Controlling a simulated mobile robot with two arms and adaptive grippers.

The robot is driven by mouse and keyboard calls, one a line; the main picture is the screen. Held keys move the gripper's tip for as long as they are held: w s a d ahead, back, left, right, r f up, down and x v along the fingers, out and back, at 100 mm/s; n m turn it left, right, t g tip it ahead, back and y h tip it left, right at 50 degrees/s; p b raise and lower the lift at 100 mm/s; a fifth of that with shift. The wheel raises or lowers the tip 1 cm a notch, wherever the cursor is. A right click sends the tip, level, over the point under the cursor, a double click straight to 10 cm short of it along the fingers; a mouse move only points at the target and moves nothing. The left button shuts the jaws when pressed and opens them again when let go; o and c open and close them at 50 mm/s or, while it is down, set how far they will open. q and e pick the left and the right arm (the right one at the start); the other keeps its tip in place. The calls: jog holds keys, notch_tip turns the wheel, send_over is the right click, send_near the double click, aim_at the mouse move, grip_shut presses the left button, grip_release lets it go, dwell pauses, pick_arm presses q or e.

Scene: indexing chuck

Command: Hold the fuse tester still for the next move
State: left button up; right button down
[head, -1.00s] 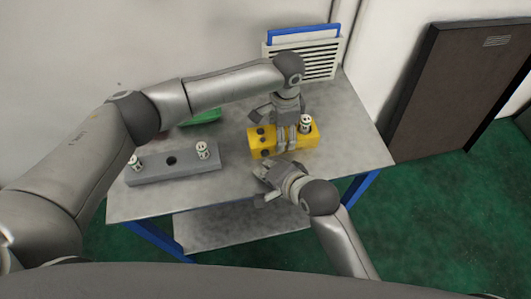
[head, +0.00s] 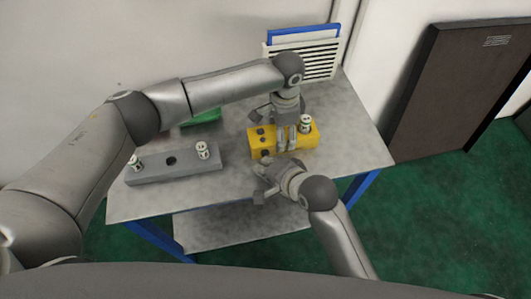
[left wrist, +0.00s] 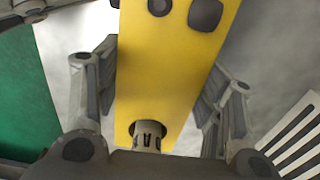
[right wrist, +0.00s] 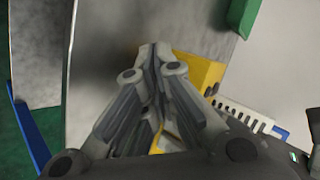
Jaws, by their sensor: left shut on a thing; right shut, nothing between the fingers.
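The fuse tester appears to be the yellow block (head: 311,139), lying on the table with dark round holes at its left end and a pale fuse (head: 305,122) standing in its right part. My left gripper (head: 287,143) reaches down from above and is shut on the block. In the left wrist view its fingers lie along both sides of the yellow block (left wrist: 160,75), with a fuse (left wrist: 148,134) close to the palm. My right gripper (head: 260,182) is shut and empty, low in front of the block's left end. The right wrist view shows its fingers (right wrist: 148,52) together, with the yellow block (right wrist: 200,72) behind.
A grey block (head: 190,167) with a central hole and a fuse at each end lies left on the table (head: 350,125). A green object (head: 201,117) sits behind it, partly hidden by my left arm. A slatted rack (head: 302,62) stands at the back. The table's right side is clear.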

jog(key=shift+w+a, duration=0.15)
jog(key=shift+w, duration=0.4)
dwell(0.7)
jog(key=shift+s, duration=0.15)
jog(key=shift+s+d, duration=0.3)
jog(key=shift+s, duration=0.5)
jog(key=shift+s, duration=0.1)
jog(key=shift+s+d, duration=0.25)
jog(key=shift+s, duration=0.5)
jog(key=shift+s+d, duration=0.25)
jog(key=shift+s, duration=0.55)
jog(key=shift+s+d, duration=0.25)
jog(key=shift+s, duration=0.5)
pick_arm(q)
jog(key=o, duration=1.2)
